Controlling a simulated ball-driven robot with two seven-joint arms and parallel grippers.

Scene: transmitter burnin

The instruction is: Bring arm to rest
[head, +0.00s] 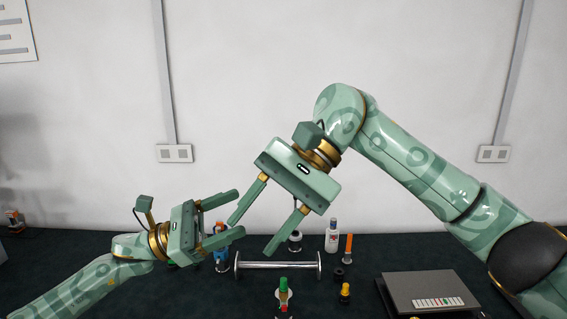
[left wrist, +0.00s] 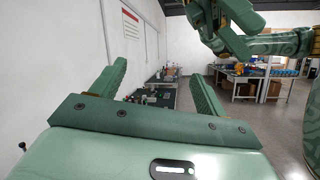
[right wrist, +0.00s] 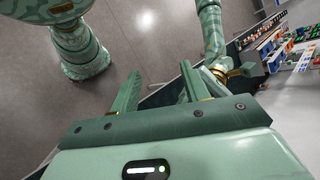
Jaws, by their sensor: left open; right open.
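My right gripper (head: 252,226) hangs above the middle of the dark table, its arm coming in from the right. Its fingers point down and left, spread apart with nothing between them. My left gripper (head: 238,214) is lower, its fingers pointing right, open and empty. In the head view the two grippers' fingertips lie close together; I cannot tell the gap in depth. The left wrist view shows the left fingers (left wrist: 155,88) apart with nothing held. The right wrist view shows the right fingers (right wrist: 163,85) apart and empty, with the left arm beyond.
On the dark table (head: 60,275) stand a metal bar with end flanges (head: 278,266), a blue item (head: 222,262), a white bottle (head: 331,238), an orange-topped item (head: 348,248), a green-topped item (head: 283,290) and a grey box (head: 432,290). The wall (head: 240,80) rises behind.

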